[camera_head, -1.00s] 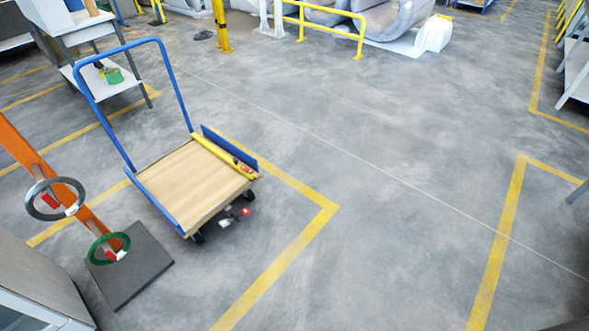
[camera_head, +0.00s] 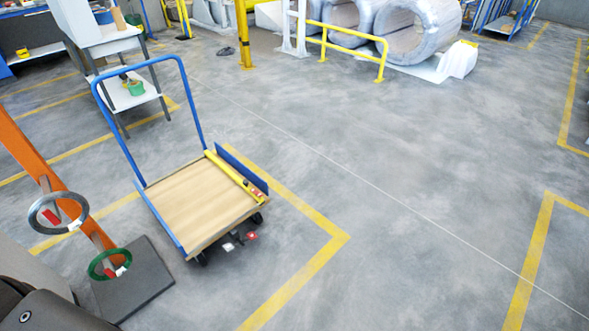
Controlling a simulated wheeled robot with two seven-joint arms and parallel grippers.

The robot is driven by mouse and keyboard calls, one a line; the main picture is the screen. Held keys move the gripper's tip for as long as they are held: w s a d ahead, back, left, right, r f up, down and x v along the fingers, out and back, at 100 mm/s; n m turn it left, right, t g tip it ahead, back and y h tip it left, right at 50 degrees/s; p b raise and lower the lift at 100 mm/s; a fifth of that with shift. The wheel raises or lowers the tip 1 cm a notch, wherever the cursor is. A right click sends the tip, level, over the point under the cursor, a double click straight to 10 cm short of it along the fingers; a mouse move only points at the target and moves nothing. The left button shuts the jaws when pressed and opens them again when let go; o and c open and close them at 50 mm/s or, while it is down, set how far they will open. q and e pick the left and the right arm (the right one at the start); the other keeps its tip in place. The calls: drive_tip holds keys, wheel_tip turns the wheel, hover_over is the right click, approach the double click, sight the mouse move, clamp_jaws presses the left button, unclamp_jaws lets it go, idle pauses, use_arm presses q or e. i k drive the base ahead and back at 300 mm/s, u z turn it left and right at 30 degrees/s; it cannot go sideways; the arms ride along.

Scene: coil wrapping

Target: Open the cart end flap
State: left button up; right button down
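The cart (camera_head: 195,200) stands on the floor left of centre, with a wooden deck and a tall blue push handle (camera_head: 140,62) at its left end. A low blue flap (camera_head: 243,172) stands upright along the deck's far right edge. Another blue edge (camera_head: 158,219) runs along the near left side. A yellow bar-like object (camera_head: 233,175) lies on the deck beside the far flap. Neither of my grippers is in view.
An orange post (camera_head: 50,175) with a grey ring and a green ring (camera_head: 109,264) stands on a dark base (camera_head: 145,285) at left. A white shelf table (camera_head: 128,93) stands behind the cart. Yellow railings (camera_head: 345,40) and wrapped coils (camera_head: 415,28) are at the back. The floor right of the cart is clear.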

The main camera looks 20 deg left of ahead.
sight(242, 168)
drive_tip(key=z, duration=0.45)
drive_tip(key=i, duration=2.1)
drive_tip(key=u, duration=1)
drive_tip(key=i, duration=0.4)
drive_tip(key=u, duration=0.3)
